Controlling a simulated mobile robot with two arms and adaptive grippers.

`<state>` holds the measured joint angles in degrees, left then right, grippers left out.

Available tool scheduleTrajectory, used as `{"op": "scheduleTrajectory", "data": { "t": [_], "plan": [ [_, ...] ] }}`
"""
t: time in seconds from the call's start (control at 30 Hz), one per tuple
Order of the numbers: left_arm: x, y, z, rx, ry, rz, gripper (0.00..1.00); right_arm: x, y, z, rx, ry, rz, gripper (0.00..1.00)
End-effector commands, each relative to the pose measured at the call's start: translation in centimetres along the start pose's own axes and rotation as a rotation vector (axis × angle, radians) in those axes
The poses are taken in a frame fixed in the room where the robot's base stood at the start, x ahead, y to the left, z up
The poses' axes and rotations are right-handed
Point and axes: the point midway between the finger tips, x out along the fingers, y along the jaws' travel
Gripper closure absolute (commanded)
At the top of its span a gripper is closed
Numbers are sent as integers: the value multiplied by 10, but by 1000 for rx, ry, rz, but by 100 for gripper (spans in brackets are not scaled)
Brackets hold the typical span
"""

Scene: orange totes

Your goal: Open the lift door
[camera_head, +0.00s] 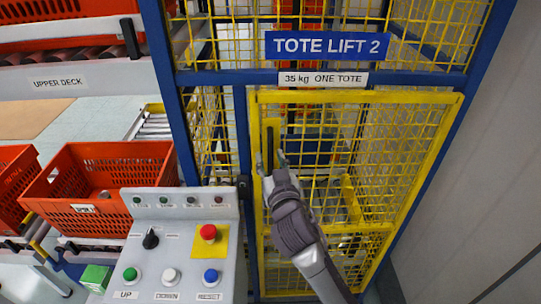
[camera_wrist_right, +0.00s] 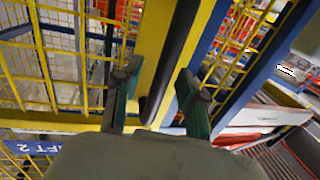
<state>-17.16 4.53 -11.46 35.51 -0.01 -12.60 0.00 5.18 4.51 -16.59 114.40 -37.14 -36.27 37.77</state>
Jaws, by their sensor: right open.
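The lift door (camera_head: 355,97) is a yellow frame with yellow mesh, set in a blue frame under the TOTE LIFT 2 sign (camera_head: 327,47). It looks closed. Its black upright handle (camera_head: 269,148) is on the door's left side. My right gripper (camera_head: 270,163) is at the lower part of this handle, fingers apart. In the right wrist view the dark handle bar (camera_wrist_right: 174,55) runs between the two open fingertips (camera_wrist_right: 157,75) without clear contact with either. My left gripper is not in view.
A grey control panel (camera_head: 180,255) with buttons and a knob stands left of the door. Orange totes (camera_head: 130,160) sit on the conveyor behind it. A plain grey wall (camera_head: 480,170) is on the right. A green box (camera_head: 95,277) lies at lower left.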

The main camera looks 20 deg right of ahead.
Motion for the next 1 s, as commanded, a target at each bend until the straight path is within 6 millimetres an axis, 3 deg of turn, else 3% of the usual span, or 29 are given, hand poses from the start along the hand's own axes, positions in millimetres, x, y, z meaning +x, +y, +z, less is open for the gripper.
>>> {"op": "scheduleTrajectory", "data": {
  "t": [0.3, 0.57, 1.0],
  "plan": [
    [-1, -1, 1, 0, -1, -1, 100, 3, 0, 0, 0, 1, 0, 59],
    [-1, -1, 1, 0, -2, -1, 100, 3, 0, 0, -1, 0, 0, 100],
    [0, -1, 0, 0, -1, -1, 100, 4, 1, 0, 0, 0, 1, 100]
  ]
}}
